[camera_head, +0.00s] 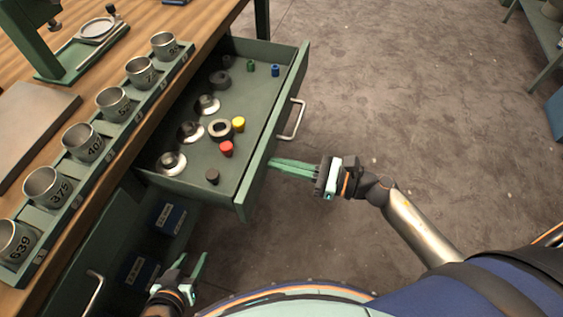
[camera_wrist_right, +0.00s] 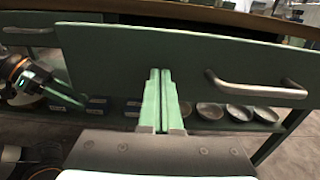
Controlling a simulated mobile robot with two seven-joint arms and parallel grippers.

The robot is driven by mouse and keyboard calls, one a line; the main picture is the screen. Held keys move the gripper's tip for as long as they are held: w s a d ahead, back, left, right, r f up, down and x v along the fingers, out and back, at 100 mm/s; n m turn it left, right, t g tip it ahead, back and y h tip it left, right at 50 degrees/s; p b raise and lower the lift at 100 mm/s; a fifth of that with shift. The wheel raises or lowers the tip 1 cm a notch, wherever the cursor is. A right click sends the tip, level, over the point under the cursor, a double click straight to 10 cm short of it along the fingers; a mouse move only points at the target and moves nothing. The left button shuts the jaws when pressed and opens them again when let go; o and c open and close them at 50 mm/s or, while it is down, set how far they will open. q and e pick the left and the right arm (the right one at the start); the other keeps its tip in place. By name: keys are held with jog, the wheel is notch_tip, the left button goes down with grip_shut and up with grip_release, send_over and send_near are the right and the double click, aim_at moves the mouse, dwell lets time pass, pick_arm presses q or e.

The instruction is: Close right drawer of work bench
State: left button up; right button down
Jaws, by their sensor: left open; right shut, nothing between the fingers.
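The right drawer (camera_head: 254,178) of the work bench is pulled open in the head view. Its metal handle (camera_head: 292,120) is on the outer front face. In the right wrist view the green drawer front (camera_wrist_right: 130,60) fills the upper part, with the handle (camera_wrist_right: 255,88) to the right of the fingers. My right gripper (camera_head: 272,166) is shut and empty, with its fingertips close to the drawer front, nearer its lower end than the handle. I cannot tell whether they touch. My left gripper (camera_head: 190,268) is open and empty at the lower left, below the drawer.
The drawer holds metal cones, a ring (camera_head: 220,129), and small red (camera_head: 226,149), yellow and blue pieces. Numbered metal cups (camera_head: 83,142) line the bench edge. Blue boxes (camera_head: 168,217) sit on the shelf beneath. The floor (camera_head: 400,90) right of the drawer is clear.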

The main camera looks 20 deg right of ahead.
aim_at(187, 148)
jog(key=b+x, duration=0.4)
jog(key=x, duration=1.9)
jog(key=shift+w+a, duration=0.1)
jog(key=shift+r, duration=0.1)
jog(key=shift+w+r, duration=0.1)
jog(key=shift+r, duration=0.05)
jog(key=shift+b, duration=0.3)
